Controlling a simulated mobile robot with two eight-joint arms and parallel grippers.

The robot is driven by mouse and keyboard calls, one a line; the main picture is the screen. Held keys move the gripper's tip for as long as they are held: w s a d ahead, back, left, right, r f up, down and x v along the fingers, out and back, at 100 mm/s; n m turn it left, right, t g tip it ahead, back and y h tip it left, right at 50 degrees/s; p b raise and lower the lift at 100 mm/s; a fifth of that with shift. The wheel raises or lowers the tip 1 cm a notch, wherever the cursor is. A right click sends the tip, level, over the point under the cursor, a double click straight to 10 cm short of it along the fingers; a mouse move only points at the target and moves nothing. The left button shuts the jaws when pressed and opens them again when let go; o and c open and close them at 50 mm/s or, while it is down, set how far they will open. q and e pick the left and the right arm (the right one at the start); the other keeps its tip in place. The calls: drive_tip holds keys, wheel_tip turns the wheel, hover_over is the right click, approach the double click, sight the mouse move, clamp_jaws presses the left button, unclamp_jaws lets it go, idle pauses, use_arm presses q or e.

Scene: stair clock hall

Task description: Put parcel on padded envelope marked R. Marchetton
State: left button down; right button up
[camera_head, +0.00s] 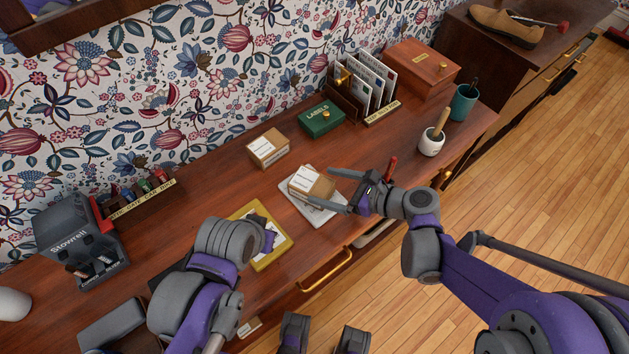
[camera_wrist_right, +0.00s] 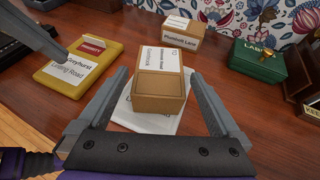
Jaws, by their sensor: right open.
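A brown cardboard parcel (camera_head: 313,183) with a white label sits on a white padded envelope (camera_head: 328,213) on the desk. In the right wrist view the parcel (camera_wrist_right: 158,90) stands on the white envelope (camera_wrist_right: 133,118), whose printing is mostly hidden and unreadable. My right gripper (camera_head: 321,187) is open, with a finger on each side of the parcel and visible gaps beside it. A yellow padded envelope (camera_head: 272,258) lies to the left; its label (camera_wrist_right: 70,72) reads partly "eyhurst". My left gripper (camera_head: 268,238) is over the yellow envelope; its jaws are not clear.
A second labelled box (camera_head: 268,148) stands behind the parcel. A green labels box (camera_head: 321,119), letter rack (camera_head: 345,98), wooden box (camera_head: 421,69), white pot (camera_head: 431,144) and teal cup (camera_head: 463,103) stand right. A grey stamp machine (camera_head: 75,240) is left. Bare desk separates them.

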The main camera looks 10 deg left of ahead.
use_arm(q)
drive_tip(key=shift+r, duration=0.1)
use_arm(e)
drive_tip(key=s+d+n+h, duration=0.6)
drive_tip(key=d+n, duration=0.4)
drive_tip(key=d, duration=0.2)
drive_tip(key=s+d+n+t+h, duration=0.1)
drive_tip(key=s+d+n+h, duration=0.6)
drive_tip(key=d+n, duration=0.4)
drive_tip(key=shift+s+d+f+t, duration=0.3)
drive_tip(key=shift+s+d, duration=0.4)
drive_tip(key=shift+d, duration=0.25)
